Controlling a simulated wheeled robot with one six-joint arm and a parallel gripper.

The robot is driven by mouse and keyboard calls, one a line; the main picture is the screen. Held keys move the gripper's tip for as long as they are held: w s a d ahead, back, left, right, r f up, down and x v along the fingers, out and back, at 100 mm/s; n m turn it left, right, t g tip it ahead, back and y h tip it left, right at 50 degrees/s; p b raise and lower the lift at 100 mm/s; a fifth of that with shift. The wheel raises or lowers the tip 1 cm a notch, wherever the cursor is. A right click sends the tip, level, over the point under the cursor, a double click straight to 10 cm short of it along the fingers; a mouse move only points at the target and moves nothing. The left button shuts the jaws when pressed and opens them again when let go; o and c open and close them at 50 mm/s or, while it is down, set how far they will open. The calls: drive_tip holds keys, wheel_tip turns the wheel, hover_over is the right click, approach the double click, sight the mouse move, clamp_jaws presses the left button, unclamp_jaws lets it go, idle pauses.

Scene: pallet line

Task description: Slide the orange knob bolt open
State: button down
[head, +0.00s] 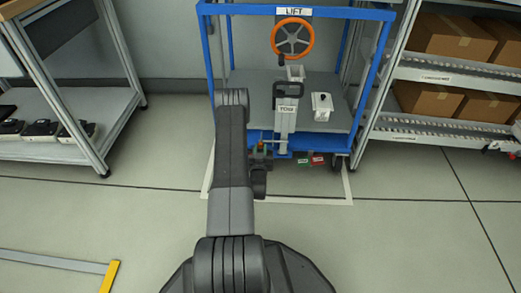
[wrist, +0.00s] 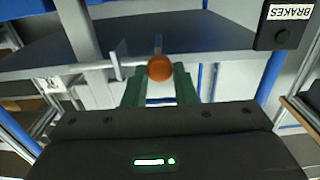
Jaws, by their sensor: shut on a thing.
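The orange knob (wrist: 160,68) of the bolt shows in the wrist view, at the end of a light metal rod by the grey deck of the blue cart. My gripper (wrist: 159,80) has its green fingers on either side of the knob and is shut on it. In the head view my gripper (head: 262,157) is at the cart's lower front, left of the TOW handle (head: 287,108). My arm hides part of the cart there. The knob is too small in that view to make out clearly.
The blue cart (head: 206,60) carries an orange handwheel (head: 306,37) under a LIFT sign and a white block (head: 321,106). A BRAKES box (wrist: 281,27) sits upper right in the wrist view. Shelves with cardboard boxes (head: 451,36) stand right, a bench (head: 60,153) left.

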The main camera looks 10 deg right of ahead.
drive_tip(key=shift+w+a, duration=0.25)
drive_tip(key=shift+a, duration=0.6)
drive_tip(key=shift+w+a, duration=0.25)
drive_tip(key=shift+a, duration=0.6)
drive_tip(key=shift+w+a, duration=0.25)
drive_tip(key=shift+a, duration=0.6)
drive_tip(key=c, duration=1.2)
unclamp_jaws()
drive_tip(key=shift+a, duration=0.15)
drive_tip(key=p+v, duration=0.4)
drive_tip(key=v, duration=0.9)
drive_tip(key=shift+s, duration=0.4)
drive_tip(key=shift+w, duration=0.1)
